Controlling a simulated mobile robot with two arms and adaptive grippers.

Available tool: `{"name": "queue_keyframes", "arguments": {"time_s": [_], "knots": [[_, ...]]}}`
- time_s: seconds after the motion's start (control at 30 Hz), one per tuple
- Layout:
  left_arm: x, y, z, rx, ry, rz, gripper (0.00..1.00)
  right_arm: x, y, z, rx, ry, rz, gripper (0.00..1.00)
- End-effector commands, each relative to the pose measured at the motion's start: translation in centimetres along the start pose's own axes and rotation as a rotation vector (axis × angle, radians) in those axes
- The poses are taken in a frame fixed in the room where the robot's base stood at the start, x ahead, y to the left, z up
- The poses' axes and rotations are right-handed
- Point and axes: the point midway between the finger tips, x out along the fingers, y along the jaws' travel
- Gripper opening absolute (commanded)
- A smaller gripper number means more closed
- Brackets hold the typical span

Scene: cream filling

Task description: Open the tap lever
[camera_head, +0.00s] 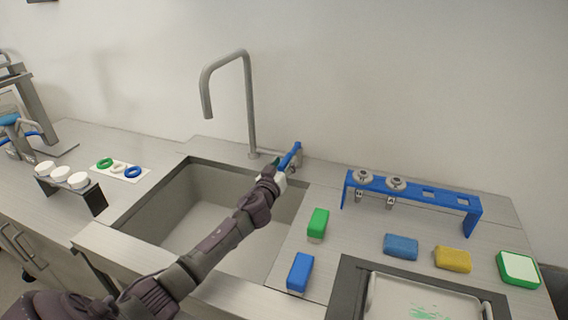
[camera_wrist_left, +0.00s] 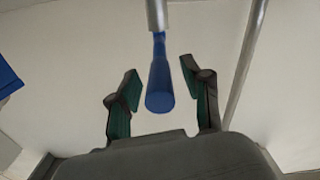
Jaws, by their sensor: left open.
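The tap (camera_head: 250,105) is a tall grey spout standing behind the sink. Its lever (camera_head: 291,155) has a blue handle that slants up to the right, just right of the tap's base. In the left wrist view the blue lever (camera_wrist_left: 160,88) hangs from a grey stem and lies between the fingers, with gaps on both sides. My left gripper (camera_head: 276,163) reaches across the sink to the lever. In the left wrist view the left gripper (camera_wrist_left: 162,92) is open, with green finger pads. My right gripper is not in view.
The sink (camera_head: 205,200) lies below my left arm. To its right are a green block (camera_head: 317,222), a blue block (camera_head: 300,272) and a blue rack (camera_head: 420,190). A black holder with white cups (camera_head: 62,174) and a card with rings (camera_head: 132,172) stand left.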

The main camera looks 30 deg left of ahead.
Motion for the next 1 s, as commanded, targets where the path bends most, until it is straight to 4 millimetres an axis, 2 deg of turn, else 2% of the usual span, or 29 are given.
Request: {"name": "queue_keyframes", "arguments": {"time_s": [0.27,0.5,0.57,0.87,1.0], "knots": [[0.11,0.00,0.03,0.000,0.000,0.000,0.49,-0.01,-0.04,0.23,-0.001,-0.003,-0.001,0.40],[0.10,-0.01,0.01,0.000,0.000,0.000,0.09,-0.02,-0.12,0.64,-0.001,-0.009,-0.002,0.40],[0.09,-0.02,0.01,0.000,0.000,0.000,0.00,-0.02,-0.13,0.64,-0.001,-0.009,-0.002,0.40],[0.13,-0.01,0.05,0.000,0.000,-0.001,0.00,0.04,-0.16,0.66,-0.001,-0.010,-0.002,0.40],[0.99,0.15,0.32,-0.003,0.007,-0.018,0.00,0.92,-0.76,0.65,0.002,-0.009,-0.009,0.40]]}}
